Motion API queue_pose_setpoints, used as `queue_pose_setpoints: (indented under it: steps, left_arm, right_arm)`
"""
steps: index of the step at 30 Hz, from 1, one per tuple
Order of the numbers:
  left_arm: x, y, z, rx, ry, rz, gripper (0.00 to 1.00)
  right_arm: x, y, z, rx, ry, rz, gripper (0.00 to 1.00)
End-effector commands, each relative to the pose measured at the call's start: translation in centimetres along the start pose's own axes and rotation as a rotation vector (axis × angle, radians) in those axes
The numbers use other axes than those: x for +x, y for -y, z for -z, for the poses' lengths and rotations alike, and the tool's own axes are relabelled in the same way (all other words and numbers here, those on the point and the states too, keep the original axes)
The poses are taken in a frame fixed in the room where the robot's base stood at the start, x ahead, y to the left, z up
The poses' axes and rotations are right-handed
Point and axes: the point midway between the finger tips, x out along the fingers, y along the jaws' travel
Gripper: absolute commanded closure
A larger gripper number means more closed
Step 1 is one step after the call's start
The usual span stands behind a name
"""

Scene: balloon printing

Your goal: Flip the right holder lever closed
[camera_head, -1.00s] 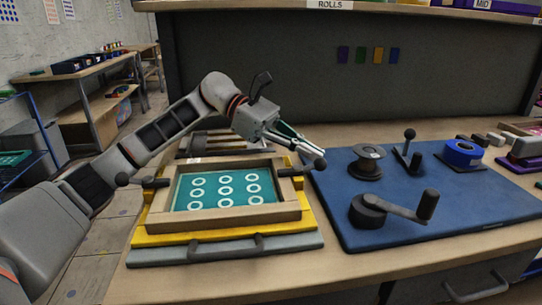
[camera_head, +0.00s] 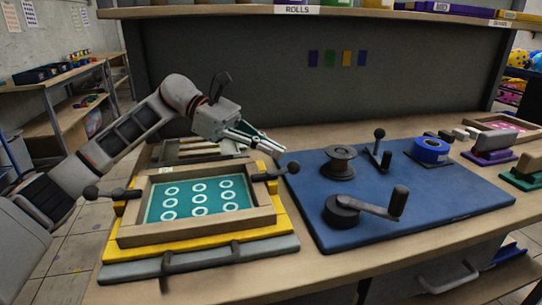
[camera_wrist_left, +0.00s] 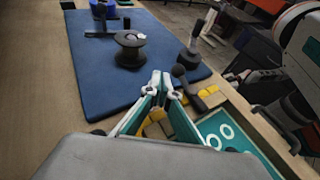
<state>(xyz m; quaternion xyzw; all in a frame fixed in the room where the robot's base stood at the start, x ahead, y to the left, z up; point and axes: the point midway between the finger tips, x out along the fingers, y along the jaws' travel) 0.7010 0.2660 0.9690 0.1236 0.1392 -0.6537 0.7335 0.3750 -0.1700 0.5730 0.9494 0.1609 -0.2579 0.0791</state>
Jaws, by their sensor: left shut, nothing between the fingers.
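The right holder lever (camera_head: 272,176) is a dark bar with a round black knob at the right side of the wooden screen frame (camera_head: 127,236). It reaches outward to the right, over the edge of the blue mat. Its knob also shows in the left wrist view (camera_wrist_left: 178,70). My left gripper (camera_head: 282,149) is shut and empty, with its fingertips just behind and slightly left of the knob in the head view. In the left wrist view the shut fingertips (camera_wrist_left: 160,80) appear close beside the knob; whether they touch is unclear. My right gripper is not in view.
The left holder lever (camera_head: 110,194) points outward to the left. The frame holds a teal screen (camera_head: 180,215) with white rings on a yellow base (camera_head: 262,236). The blue mat (camera_head: 440,195) carries a spool (camera_head: 340,163), a crank (camera_head: 370,207) and blue tape (camera_head: 431,150).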

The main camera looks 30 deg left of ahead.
Motion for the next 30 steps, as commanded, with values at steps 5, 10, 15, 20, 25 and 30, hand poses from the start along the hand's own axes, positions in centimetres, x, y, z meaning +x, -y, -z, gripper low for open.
queue_pose_setpoints:
  steps: [5,10,15,20,25,30]
  left_arm:
    - [-4.0,-0.1,-0.1,0.000,0.000,-0.005,1.00]
    - [-7.0,0.0,-0.1,0.000,0.000,-0.003,1.00]
    - [-8.7,0.0,0.0,0.000,-0.001,-0.001,1.00]
    - [-9.2,0.0,0.0,0.001,0.000,-0.001,1.00]
    - [-9.2,0.0,0.0,0.001,0.000,0.000,1.00]
    - [-9.2,0.0,0.0,0.001,0.000,0.000,1.00]
  right_arm:
    - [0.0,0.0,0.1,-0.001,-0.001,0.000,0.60]
    - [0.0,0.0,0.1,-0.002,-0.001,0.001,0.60]
    - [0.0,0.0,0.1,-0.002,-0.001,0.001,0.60]
    - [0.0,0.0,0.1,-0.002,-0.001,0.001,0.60]
    - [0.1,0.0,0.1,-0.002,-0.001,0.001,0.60]
    - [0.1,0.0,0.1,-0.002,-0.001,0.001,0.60]
